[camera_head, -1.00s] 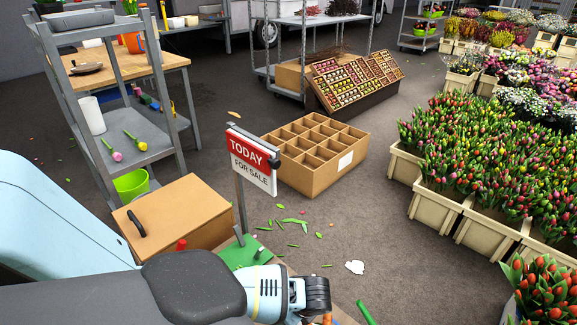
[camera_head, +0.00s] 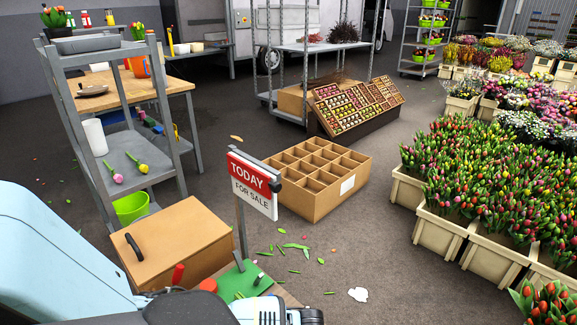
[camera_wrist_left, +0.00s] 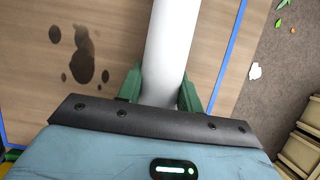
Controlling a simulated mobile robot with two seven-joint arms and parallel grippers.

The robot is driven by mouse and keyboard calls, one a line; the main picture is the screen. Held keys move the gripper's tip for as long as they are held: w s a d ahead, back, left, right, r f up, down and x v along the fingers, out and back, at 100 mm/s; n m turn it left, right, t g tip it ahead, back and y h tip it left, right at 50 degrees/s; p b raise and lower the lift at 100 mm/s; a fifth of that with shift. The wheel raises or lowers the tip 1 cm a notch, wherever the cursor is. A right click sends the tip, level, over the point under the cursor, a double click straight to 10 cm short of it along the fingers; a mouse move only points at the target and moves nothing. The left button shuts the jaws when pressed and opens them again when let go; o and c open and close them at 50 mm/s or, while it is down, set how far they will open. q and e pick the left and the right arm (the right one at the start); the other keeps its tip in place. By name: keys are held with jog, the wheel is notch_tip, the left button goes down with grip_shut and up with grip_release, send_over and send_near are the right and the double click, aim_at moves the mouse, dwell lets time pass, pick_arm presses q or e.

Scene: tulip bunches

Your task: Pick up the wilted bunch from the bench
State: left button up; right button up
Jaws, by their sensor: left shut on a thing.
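My left gripper (camera_wrist_left: 161,88) has its two green fingers on either side of a white cylinder (camera_wrist_left: 172,35) and is shut on it. The cylinder is smooth and runs out of the top of the left wrist view, so its ends are hidden. I cannot tell whether it is the wrapping of the wilted bunch; no flower heads show on it. Below it is a wooden surface (camera_wrist_left: 120,30), perhaps the bench, with dark stains and blue tape lines. In the head view only part of my left arm shows at the bottom edge. My right gripper is not in view.
A "TODAY FOR SALE" sign (camera_head: 253,184) stands close beyond my arm. A cardboard box (camera_head: 172,238) is to the left, a divided crate (camera_head: 318,180) on the floor beyond. Tulip crates (camera_head: 437,232) fill the right. Floor in the middle is mostly clear, with scattered leaves.

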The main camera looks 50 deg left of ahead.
pick_arm(q)
jog(key=shift+c, duration=0.6)
jog(key=shift+r, duration=0.2)
notch_tip(320, 180, up, 8)
jog(key=p, duration=0.2)
jog(key=shift+w+r+p, duration=0.1)
jog(key=shift+r+p, duration=0.05)
jog(key=shift+p, duration=0.2)
jog(key=shift+r, duration=0.65)
